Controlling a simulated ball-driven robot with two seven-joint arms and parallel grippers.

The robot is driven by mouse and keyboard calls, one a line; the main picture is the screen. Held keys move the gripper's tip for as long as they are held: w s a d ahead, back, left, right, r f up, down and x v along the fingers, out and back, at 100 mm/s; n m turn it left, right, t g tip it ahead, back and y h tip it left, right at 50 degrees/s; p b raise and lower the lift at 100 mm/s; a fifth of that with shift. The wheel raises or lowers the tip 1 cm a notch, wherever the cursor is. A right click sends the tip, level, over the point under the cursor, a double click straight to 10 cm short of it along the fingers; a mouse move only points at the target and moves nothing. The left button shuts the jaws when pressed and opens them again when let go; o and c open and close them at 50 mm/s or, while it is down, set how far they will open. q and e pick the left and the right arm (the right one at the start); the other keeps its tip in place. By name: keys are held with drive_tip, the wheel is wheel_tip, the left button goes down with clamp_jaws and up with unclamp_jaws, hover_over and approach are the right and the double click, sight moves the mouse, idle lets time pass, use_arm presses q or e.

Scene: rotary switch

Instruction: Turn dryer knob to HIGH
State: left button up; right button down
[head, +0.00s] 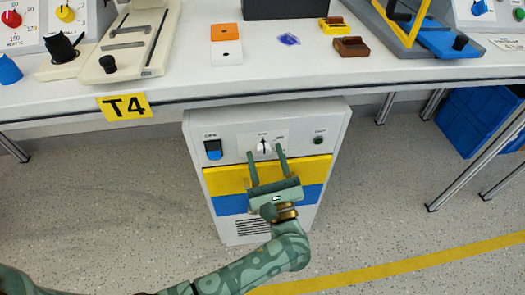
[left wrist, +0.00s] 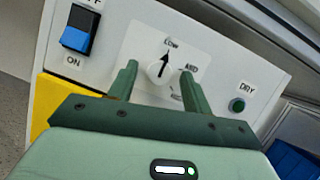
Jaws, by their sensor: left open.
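The dryer (head: 225,128) is a white cabinet with yellow and blue bands, standing under the table. Its knob (head: 263,147) is white and round with a black pointer; it also shows in the left wrist view (left wrist: 157,71). In the left wrist view the pointer aims up at LOW. MED is to its right, and a third label below MED is partly hidden. My left gripper (head: 265,153) is open in front of the panel, with one finger on each side of the knob. I cannot tell whether the fingers touch it. My right gripper is not in view.
A blue and black ON rocker switch (left wrist: 78,30) is left of the knob, and a green DRY button (left wrist: 237,105) is right. The table (head: 200,88) overhangs the dryer and holds several devices. A blue crate (head: 480,120) stands at right; floor in front is clear.

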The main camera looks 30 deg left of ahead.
use_arm(q)
drive_tip(key=c, duration=1)
